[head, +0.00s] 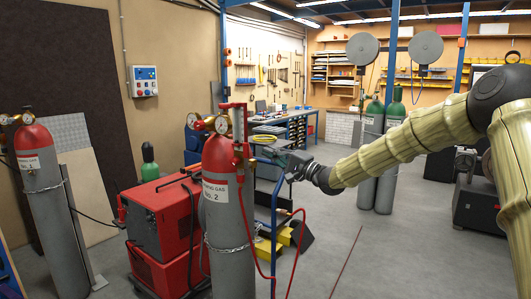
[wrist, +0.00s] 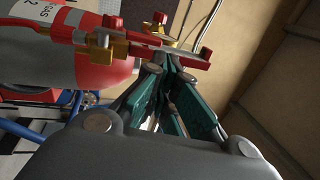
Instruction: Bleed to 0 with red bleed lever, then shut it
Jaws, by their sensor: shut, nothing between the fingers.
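The gas cylinder labelled No. 2 (head: 228,240) stands upright, grey with a red top. Gauges (head: 221,124) sit at its top; their readings are too small to tell. Red valve parts with brass fittings are on its right side (head: 241,152). In the wrist view, a red lever-like bar (wrist: 178,56) crosses just beyond my fingertips, beside brass fittings (wrist: 118,50). My gripper (head: 280,157) is right of the cylinder's valve parts. Its green-padded fingers (wrist: 170,66) are shut and empty, with the tips close to the red bar; I cannot tell whether they touch.
A red hose (head: 301,235) hangs right of the cylinder, near a blue upright (head: 274,225). A red machine (head: 160,220) stands to its left, and cylinder No. 1 (head: 55,230) farther left. The floor (head: 345,255) at right front is mostly clear.

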